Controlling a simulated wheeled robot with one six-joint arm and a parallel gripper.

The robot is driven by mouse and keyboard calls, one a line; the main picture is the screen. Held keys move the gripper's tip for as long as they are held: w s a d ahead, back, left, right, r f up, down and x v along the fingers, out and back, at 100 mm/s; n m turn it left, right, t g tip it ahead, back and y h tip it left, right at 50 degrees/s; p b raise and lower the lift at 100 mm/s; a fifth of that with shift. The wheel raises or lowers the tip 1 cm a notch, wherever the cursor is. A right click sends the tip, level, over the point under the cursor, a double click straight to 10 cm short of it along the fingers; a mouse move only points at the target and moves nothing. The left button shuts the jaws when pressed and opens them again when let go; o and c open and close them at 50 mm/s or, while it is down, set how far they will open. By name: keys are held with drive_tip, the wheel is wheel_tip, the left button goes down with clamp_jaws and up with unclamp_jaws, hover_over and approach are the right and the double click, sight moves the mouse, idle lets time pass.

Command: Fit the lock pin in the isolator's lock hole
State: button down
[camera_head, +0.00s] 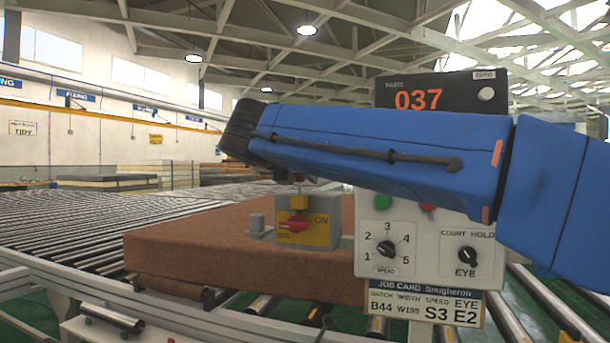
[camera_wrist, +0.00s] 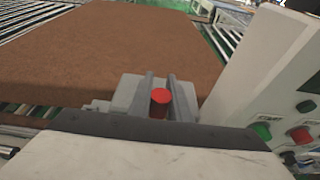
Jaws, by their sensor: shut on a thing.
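The isolator (camera_head: 335,210) is a grey box with a yellow ON/OFF plate, a red handle (camera_head: 293,225) turned about level and a yellow tab (camera_head: 299,202) above it. In the wrist view, its grey box (camera_wrist: 126,92) lies beyond my gripper (camera_wrist: 162,88). My gripper is shut on the red-topped lock pin (camera_wrist: 160,99), which sits between the two grey fingers. In the head view, the pin and fingers are mostly hidden by my blue arm, just above the yellow tab. The lock hole and the pin's lower end cannot be made out.
A control panel (camera_head: 400,278) with dials and buttons stands close on the right, with a counter display (camera_head: 420,98) reading 037 above. A brown mattress (camera_head: 190,240) lies behind the isolator on the roller conveyor (camera_head: 60,225). The rollers at left are clear.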

drive_tip(key=shift+f, duration=1)
drive_tip(key=c, duration=1.6)
unclamp_jaws()
drive_tip(key=shift+o, duration=0.2)
drive_tip(key=v, duration=1.7)
drive_tip(key=shift+s, duration=0.2)
drive_tip(key=shift+a+r, duration=0.1)
drive_tip(key=shift+a, duration=0.05)
